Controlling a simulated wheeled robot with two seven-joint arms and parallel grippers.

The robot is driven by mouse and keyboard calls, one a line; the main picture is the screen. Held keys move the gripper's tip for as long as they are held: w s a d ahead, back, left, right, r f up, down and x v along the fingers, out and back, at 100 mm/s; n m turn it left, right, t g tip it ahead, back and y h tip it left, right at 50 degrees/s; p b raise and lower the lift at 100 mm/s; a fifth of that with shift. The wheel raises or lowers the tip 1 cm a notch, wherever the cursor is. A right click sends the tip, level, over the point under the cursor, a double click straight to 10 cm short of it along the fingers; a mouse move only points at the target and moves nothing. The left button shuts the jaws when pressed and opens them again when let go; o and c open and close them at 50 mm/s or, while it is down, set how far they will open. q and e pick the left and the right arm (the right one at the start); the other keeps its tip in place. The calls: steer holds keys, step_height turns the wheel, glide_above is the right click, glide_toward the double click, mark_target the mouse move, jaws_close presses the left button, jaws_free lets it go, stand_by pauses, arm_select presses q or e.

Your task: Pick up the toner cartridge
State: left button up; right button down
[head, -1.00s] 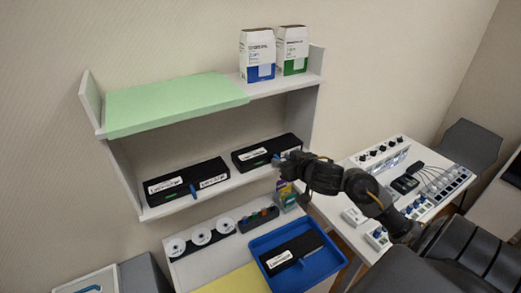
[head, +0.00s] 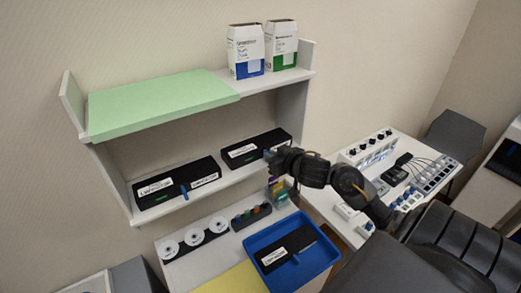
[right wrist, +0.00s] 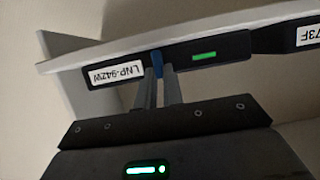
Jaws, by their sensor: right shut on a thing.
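A black toner cartridge (head: 266,138) with a white label and a blue front tab is at the right end of the middle shelf. My right gripper (head: 269,155) is at its front. The right wrist view, upside down, shows the fingers (right wrist: 160,77) shut on the blue tab of the cartridge (right wrist: 183,63), labelled LNP-942W. I cannot tell whether it is lifted off the shelf. A second cartridge (head: 190,177) sits on the same shelf to the left. A third cartridge (head: 302,240) lies in the blue tray. My left gripper is not in view.
The middle shelf (head: 205,190) runs under a top board with a green panel (head: 160,105) and two boxes (head: 246,60). Below are the blue tray (head: 322,266), several white discs (head: 193,237) and small items (head: 281,190). A device table (head: 330,205) stands to the right.

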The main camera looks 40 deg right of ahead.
step_height(320, 180, up, 10)
stand_by(0.9)
stand_by(0.4)
